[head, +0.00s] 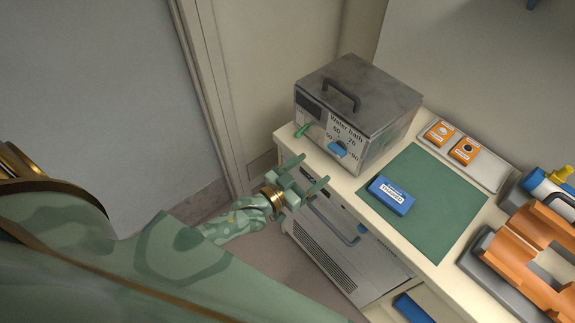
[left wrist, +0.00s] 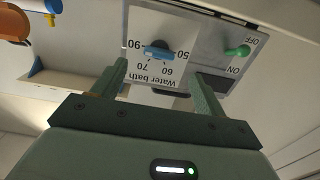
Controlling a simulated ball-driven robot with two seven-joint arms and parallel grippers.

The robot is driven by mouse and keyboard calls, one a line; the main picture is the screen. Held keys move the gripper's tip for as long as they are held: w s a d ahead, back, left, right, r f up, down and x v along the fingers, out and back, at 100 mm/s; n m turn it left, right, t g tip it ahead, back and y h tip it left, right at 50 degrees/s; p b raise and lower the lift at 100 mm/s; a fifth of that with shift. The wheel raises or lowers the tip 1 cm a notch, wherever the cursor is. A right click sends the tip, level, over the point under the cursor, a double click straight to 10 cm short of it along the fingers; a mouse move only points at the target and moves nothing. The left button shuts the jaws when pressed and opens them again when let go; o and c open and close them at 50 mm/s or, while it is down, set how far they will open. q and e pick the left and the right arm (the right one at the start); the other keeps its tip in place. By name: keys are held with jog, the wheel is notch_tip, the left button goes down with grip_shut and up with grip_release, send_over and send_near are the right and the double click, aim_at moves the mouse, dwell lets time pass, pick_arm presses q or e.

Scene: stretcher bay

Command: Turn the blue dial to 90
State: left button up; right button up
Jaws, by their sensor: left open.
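The grey metal water bath (head: 392,97) stands on the counter, with a dark handle on its lid. Its blue dial (head: 337,150) is on the front panel, among printed numbers 50, 60, 70 and 90. In the left wrist view the panel appears upside down, and the blue dial (left wrist: 158,52) lies with its bar roughly level; I cannot tell which end points. My left gripper (head: 306,175) is open and empty, in front of and below the panel, apart from the dial. In the left wrist view its fingers (left wrist: 158,72) flank the dial's position. My right gripper is not in view.
A green switch (head: 303,130) sits beside the dial, with ON and OFF marks. A green mat (head: 435,205) bears a blue box (head: 391,195). A tray (head: 487,171) holds orange-and-white items. An orange holder (head: 535,245) stands at right. A handled cabinet front (head: 325,250) is below the counter.

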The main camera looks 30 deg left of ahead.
pick_arm(q)
jog(key=v, duration=0.8)
jog(key=shift+s, duration=0.3)
jog(key=shift+a, duration=0.1)
jog(key=s+a+f+g+y+b, duration=0.1)
jog(key=s+a+f+g+y, duration=0.15)
jog(key=s+f, duration=0.45)
jog(key=s+a+f+g+y+b, duration=0.15)
jog(key=f+g, duration=0.25)
jog(key=f, duration=0.7)
jog(key=s+a+f+g+y, duration=0.1)
jog(key=s+a+f+g, duration=0.3)
jog(key=f, duration=0.5)
jog(key=s+d+f+g+b, duration=0.2)
jog(key=s+f, duration=0.5)
jog(key=s, duration=0.4)
jog(key=s+d+f+g+y+b, duration=0.1)
jog(key=s+d+f+g+b, duration=0.1)
jog(key=s+f, duration=0.5)
jog(key=s+g+b, duration=0.1)
jog(key=s, duration=0.3)
jog(key=shift+f+g+b, duration=0.35)
jog(key=shift+f+b, duration=0.05)
